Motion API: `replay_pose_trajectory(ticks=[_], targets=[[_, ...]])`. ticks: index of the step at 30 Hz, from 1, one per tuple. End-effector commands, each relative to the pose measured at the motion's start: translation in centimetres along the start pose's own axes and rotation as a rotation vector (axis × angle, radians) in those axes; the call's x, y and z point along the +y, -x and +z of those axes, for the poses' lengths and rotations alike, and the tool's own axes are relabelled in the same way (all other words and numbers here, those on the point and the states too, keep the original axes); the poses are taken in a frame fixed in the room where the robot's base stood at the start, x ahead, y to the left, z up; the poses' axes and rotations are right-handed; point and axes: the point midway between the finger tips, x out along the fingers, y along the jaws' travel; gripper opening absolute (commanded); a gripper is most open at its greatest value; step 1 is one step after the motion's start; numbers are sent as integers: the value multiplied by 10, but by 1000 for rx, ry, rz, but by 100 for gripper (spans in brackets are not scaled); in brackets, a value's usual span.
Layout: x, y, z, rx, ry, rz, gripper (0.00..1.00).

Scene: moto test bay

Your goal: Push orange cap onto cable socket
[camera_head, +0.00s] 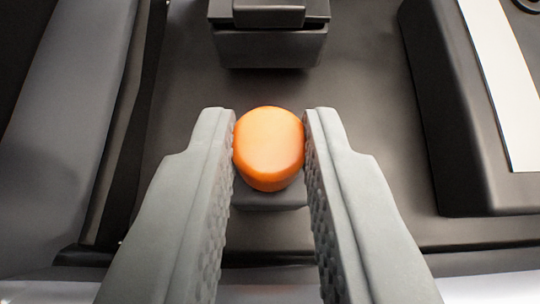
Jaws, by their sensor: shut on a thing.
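The orange cap (269,146) is a smooth, rounded piece in the middle of the head camera view. My gripper (269,150) has its two grey textured fingers closed on the left and right sides of the cap. A dark block (270,198) shows just below the cap in the picture, partly covered by it. I cannot tell whether this block is the cable socket, or whether the cap touches it.
A black block with a raised top (270,40) stands beyond the cap. A dark raised housing with a white strip (505,90) stands at right. A grey padded panel (70,120) runs along the left. Flat dark surface lies between them.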

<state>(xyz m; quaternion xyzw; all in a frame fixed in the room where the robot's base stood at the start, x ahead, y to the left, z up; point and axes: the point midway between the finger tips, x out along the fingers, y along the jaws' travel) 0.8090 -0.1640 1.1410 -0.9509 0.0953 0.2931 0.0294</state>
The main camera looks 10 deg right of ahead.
Motion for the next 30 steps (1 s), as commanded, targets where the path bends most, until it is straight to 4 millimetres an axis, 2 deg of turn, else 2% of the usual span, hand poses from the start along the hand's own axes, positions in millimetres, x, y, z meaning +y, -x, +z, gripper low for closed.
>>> replay_pose_trajectory(ticks=[7,8,11,23,30], targets=[[0,-2,4,-1,0,0,0],[0,-2,4,-1,0,0,26],[0,-2,3,-1,0,0,46],[0,4,3,0,0,0,46],[0,42,2,3,0,0,46]])
